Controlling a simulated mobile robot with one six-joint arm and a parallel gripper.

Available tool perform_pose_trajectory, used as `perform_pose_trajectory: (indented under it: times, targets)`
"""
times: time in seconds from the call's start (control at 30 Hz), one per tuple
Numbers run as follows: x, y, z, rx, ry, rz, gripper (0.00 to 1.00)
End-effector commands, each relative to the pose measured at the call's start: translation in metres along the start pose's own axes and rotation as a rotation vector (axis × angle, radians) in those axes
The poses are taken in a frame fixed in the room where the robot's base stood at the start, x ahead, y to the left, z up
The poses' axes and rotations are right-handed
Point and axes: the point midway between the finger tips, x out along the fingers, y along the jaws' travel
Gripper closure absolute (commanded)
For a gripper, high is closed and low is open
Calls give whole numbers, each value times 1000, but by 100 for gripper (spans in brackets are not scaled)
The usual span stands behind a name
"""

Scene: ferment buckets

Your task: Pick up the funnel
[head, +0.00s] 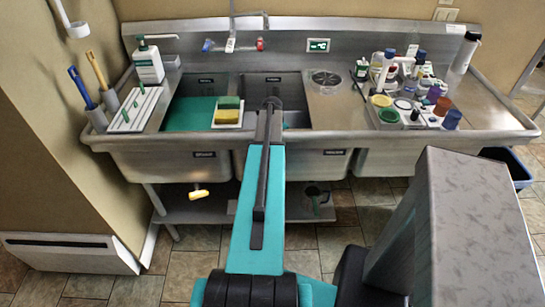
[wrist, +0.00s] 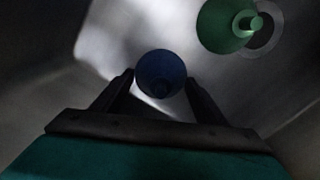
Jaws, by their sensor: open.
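In the wrist view, a dark blue round, hollow thing (wrist: 160,70) like a cup or funnel mouth sits between the fingertips of my gripper (wrist: 161,80). The fingers are open, one on each side of it; in the dim light I cannot tell whether they touch it. A green cone with a short round stub (wrist: 225,26), shaped like a funnel, is at the upper right of the wrist view, apart from the fingers. In the head view my arm reaches into the middle sink basin, which hides the fingertips and both of these things.
The steel sink (head: 325,153) has basin walls close around my gripper. A yellow-green sponge (head: 229,103) is at the left of the middle basin. A grey ring (wrist: 265,35) lies by the green cone. Bottles and jars crowd the right drainboard; a soap bottle (head: 148,65) stands left.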

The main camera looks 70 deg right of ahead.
Motion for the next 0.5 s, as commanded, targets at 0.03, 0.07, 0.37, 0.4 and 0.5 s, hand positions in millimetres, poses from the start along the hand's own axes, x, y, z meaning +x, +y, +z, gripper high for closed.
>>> perform_pose_trajectory:
  times: [0.03, 0.07, 0.37, 0.4, 0.5]
  targets:
    - [0, 0, 0, 0, 0, 0, 39]
    - [0, 0, 0, 0, 0, 0, 44]
    - [1, 1, 0, -1, 1, 1, 67]
    - [1, 1, 0, -1, 1, 1, 67]
    - [1, 1, 0, -1, 2, 1, 67]
